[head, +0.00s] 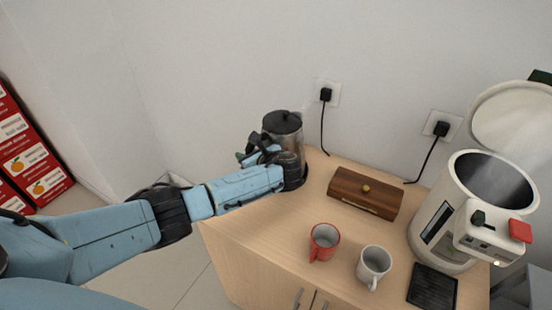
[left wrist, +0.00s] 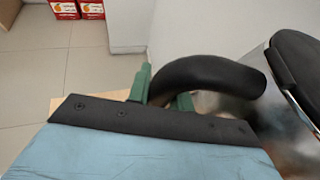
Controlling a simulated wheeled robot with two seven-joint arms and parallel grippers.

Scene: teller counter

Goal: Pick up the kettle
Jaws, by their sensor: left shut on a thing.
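The kettle (head: 284,123) is a steel jug with a black lid, standing upright at the back left corner of the wooden counter. In the left wrist view its steel side (left wrist: 283,115) and curved black handle (left wrist: 205,75) show at the right. My left gripper (head: 262,155) reaches the kettle's left side. In the left wrist view its green fingers (left wrist: 163,92) are shut on the handle, one on each side of it. The fingertips are partly hidden by the handle and the gripper's dark edge. My right gripper is not in view.
A red mug (head: 324,241) and a white mug (head: 374,265) stand nearer the front. A large white urn-like machine (head: 443,215) is open and steaming at the right. The wall is close behind.

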